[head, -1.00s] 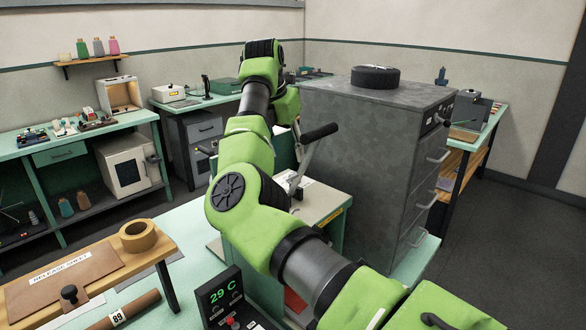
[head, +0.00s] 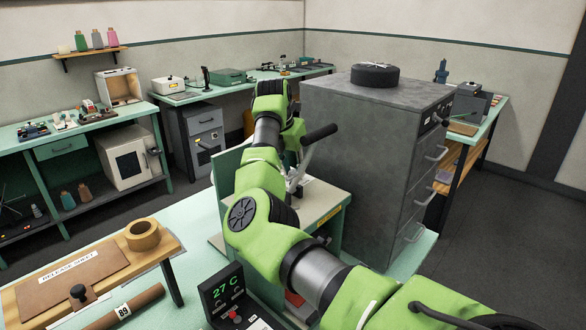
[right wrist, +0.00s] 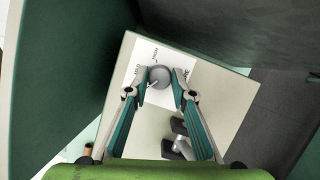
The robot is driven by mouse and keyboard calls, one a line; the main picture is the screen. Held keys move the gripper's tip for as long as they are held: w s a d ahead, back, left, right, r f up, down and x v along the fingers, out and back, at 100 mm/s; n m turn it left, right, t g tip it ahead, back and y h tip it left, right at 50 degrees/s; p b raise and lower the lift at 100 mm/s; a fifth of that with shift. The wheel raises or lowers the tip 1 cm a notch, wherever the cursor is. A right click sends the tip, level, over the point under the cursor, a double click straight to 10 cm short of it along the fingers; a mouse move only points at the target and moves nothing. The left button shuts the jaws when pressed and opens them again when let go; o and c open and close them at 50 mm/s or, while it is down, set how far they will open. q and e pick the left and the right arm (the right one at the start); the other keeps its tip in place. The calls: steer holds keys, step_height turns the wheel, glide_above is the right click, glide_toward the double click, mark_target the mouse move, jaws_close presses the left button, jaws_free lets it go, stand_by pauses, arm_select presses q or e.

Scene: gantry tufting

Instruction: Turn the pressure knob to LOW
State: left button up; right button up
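A round grey knob (right wrist: 160,76) sits on a white printed label (right wrist: 150,52) on a pale top surface in the right wrist view. The label's words are too small to read surely. My right gripper (right wrist: 160,85) has one fingertip on each side of the knob. The fingertips stand apart, very close to the knob; I cannot tell whether they touch it. In the head view my green right arm hides the knob and gripper. My left gripper is out of view.
A lever with a black handle (head: 320,132) stands by my right arm. A tall grey cabinet (head: 370,150) rises just right of it. A display (head: 225,290) reading 27 C and a wooden stand (head: 75,265) with tape (head: 142,235) are at the front.

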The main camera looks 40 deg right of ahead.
steer(key=shift+f+n+b, duration=0.15)
steer(key=shift+n+b, duration=0.25)
steer(key=shift+b, duration=0.4)
steer(key=shift+n+t, duration=0.3)
steer(key=shift+r, duration=0.2)
steer(key=o, duration=1.1)
steer(key=v, duration=1.2)
steer(key=shift+d, duration=0.15)
